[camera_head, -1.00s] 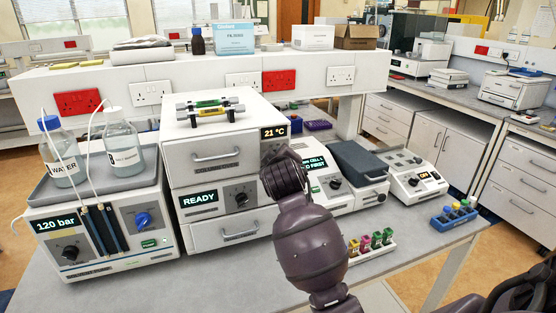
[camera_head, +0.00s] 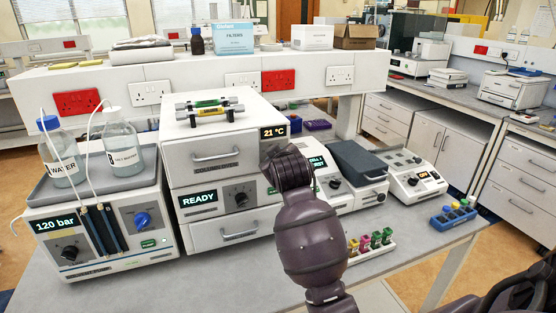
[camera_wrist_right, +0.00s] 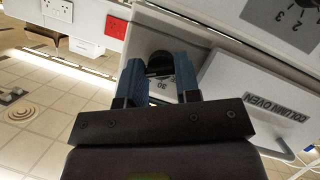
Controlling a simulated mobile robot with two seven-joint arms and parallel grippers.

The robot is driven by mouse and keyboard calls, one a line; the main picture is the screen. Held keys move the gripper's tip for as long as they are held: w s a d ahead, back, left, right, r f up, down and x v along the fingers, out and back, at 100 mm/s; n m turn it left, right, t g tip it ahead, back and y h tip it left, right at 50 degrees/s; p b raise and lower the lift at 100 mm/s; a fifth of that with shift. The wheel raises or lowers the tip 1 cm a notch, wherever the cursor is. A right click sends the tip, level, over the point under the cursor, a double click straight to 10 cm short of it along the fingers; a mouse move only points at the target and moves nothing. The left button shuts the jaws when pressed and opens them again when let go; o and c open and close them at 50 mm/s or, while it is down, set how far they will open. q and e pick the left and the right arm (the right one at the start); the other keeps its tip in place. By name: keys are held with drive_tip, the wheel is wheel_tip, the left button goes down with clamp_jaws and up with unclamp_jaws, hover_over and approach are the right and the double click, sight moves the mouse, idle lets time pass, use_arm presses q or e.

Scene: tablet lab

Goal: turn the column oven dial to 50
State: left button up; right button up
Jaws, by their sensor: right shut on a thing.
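The column oven (camera_head: 213,152) is the upper white unit of the stack, with a handled door and a display (camera_head: 273,132) reading 21 °C. Its dial is hidden behind my right gripper (camera_head: 272,160) in the head view. In the right wrist view, the dark dial (camera_wrist_right: 160,63) sits between the two blue fingers of my right gripper (camera_wrist_right: 158,72), which is shut on it. A "30" mark shows on the panel just below the dial; the dial's pointer cannot be made out. The COLUMN OVEN label (camera_wrist_right: 275,108) is at the right. My left gripper is out of view.
Below the oven is a unit reading READY (camera_head: 199,198) with its own dial (camera_head: 241,198). A pump (camera_head: 100,245) reading 120 bar stands left, bottles on top. Instruments and a vial rack (camera_head: 370,246) stand right. Two columns (camera_head: 210,108) lie on the oven.

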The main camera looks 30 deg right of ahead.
drive_tip(key=o, duration=0.9)
drive_tip(key=shift+s, duration=0.1)
drive_tip(key=b+v, duration=0.1)
drive_tip(key=v, duration=0.9)
drive_tip(key=shift+s+a+r, duration=0.1)
drive_tip(key=shift+s, duration=0.2)
